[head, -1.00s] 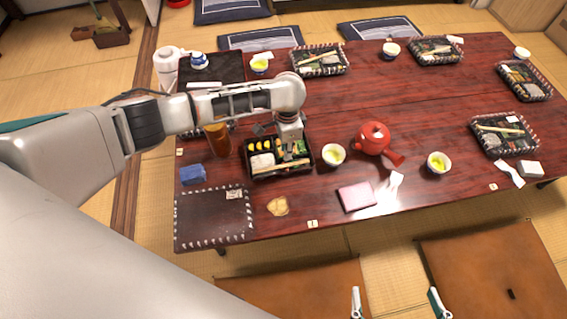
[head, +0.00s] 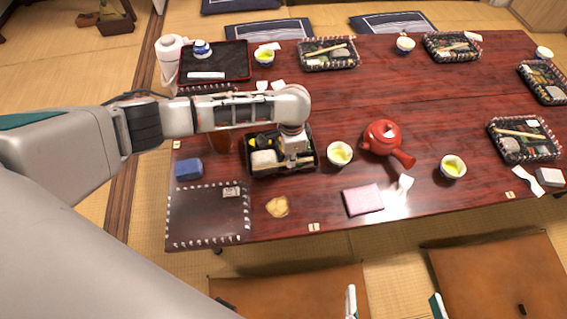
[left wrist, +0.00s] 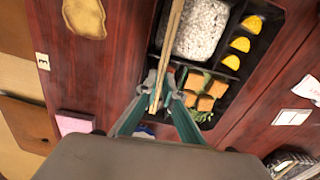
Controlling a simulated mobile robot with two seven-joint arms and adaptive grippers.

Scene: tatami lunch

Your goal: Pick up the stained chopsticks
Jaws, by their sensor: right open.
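The light wooden chopsticks (left wrist: 170,40) lie along one side of the black bento box (left wrist: 250,82); any stain is too small to tell. My left gripper (left wrist: 160,92) is at the box, with its teal fingers drawn in and one fingertip on either side of the chopsticks. Whether the fingertips press on them is unclear. In the head view the left gripper (head: 294,148) is down over the right part of the bento box (head: 283,170) and hides most of the chopsticks. My right gripper (head: 394,304) is open and empty at the bottom edge.
A green tea cup (head: 340,155) stands close right of the box, with a red teapot (head: 382,138) beyond it. A blue block (head: 188,168), dark mat (head: 205,215), tan piece (head: 277,207) and pink cloth (head: 363,199) lie nearby. A brown cup partly shows left of the box.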

